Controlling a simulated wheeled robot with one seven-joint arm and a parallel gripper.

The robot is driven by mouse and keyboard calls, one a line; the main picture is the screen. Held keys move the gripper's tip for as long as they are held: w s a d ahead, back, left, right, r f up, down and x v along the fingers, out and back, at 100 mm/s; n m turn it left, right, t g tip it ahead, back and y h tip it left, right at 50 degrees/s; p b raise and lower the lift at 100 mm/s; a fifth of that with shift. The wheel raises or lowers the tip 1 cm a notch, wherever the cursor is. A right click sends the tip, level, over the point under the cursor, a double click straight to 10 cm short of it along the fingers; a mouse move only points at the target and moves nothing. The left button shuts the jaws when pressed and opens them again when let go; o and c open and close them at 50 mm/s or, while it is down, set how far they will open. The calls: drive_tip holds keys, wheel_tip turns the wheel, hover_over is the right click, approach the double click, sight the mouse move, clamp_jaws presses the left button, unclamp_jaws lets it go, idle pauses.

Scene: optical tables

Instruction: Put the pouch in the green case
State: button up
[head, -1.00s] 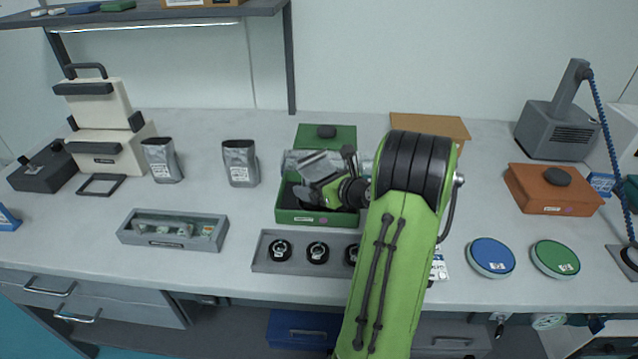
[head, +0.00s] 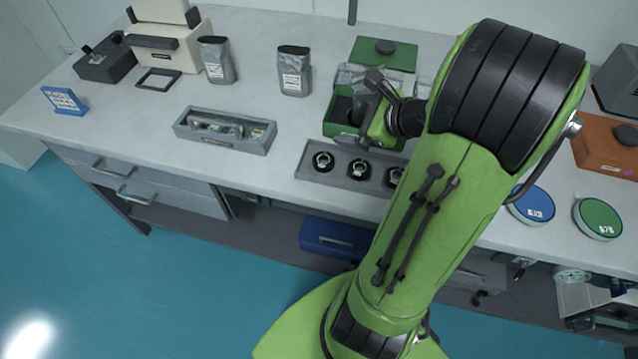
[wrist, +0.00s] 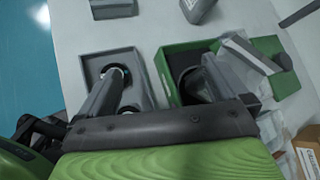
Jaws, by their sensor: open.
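Two silver pouches with white labels stand upright on the table: one on the left (head: 216,60) and one nearer the middle (head: 294,72). The green case (head: 338,128) is open, with a dark inside; its green lid part (head: 396,57) lies behind it. A greyish, partly clear item (head: 350,76) lies between case and lid; I cannot tell what it is. My gripper (head: 372,102) is over the case, open, with nothing seen held. In the wrist view, the fingers (wrist: 165,72) spread apart across the case's near wall (wrist: 163,76). My arm hides the case's right end.
A grey tray with round black items (head: 312,174) lies in front of the case. A glass-topped grey box (head: 262,148) is left of it. Blue (head: 534,205) and green (head: 598,219) discs and an orange case (head: 592,150) are at right. Free table lies around the pouches.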

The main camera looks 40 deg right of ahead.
drive_tip(key=a+r+n+g, duration=0.2)
drive_tip(key=a+n+g, duration=0.1)
drive_tip(key=a+n, duration=0.9)
drive_tip(key=s+a+r+n+g+h, duration=0.1)
drive_tip(key=s+a+r+n+g, duration=0.1)
drive_tip(key=s+a+n, duration=0.7)
drive_tip(key=s+n, duration=0.4)
drive_tip(key=n, duration=0.3)
drive_tip(key=shift+s+a+h, duration=0.2)
drive_tip(key=shift+s+h, duration=0.05)
drive_tip(key=shift+h, duration=0.05)
drive_tip(key=shift+r, duration=0.2)
wheel_tip(320, 180, up, 9)
drive_tip(key=p, duration=0.9)
